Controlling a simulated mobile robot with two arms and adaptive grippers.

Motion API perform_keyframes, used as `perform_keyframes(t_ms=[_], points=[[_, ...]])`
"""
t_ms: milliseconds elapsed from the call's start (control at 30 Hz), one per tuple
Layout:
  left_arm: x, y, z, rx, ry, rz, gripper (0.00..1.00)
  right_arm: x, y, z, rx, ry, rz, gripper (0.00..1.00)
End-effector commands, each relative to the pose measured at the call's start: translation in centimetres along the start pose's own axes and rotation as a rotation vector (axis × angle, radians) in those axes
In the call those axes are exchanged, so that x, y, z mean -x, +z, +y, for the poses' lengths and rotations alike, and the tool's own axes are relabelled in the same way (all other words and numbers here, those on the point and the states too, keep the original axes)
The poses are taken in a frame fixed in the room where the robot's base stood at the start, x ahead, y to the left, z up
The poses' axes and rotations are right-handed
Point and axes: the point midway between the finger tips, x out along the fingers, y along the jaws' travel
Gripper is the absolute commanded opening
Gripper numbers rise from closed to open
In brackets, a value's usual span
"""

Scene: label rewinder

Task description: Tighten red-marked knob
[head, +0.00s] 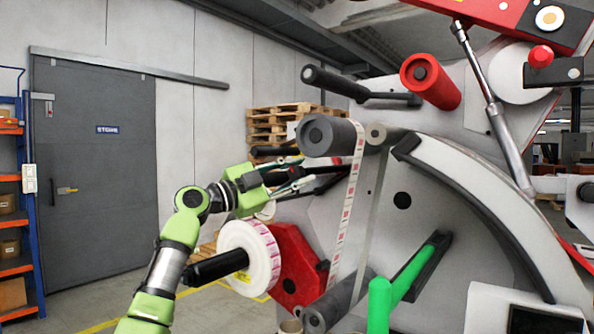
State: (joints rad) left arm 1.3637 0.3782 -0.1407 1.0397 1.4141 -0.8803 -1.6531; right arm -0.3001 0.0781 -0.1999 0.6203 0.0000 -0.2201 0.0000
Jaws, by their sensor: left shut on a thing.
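My left gripper (306,175) reaches in from the left, in front of the grey side plate of the label rewinder (402,255). Its dark fingers are shut on a dark knob-like part below the upper grey roller (331,136). The fingers hide most of this part, and I cannot make out a red mark on it. A red knob (541,55) stands on a black block at the upper right, well away from the gripper. My right gripper is not in view.
A white label roll (249,258) on a black spindle and a red hub (297,262) sit below the gripper. A label strip (347,215) runs down beside it. A green handle (398,285) stands lower right, a red roller (430,81) above. Floor at left is clear.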

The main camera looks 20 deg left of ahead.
Motion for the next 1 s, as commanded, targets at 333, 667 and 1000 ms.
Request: perform_keyframes(t_ms=[333, 667, 1000], points=[[-0.1, -0.1, -0.1, -0.234, 0.097, -0.001, 0.06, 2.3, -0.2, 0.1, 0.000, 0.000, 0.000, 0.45], [0.0, 0.0, 0.1, -0.340, 0.139, 0.000, 0.06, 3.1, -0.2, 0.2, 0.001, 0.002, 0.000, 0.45], [0.0, 0.0, 0.2, -0.357, 0.147, -0.001, 0.06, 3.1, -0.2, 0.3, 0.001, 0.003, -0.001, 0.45]])
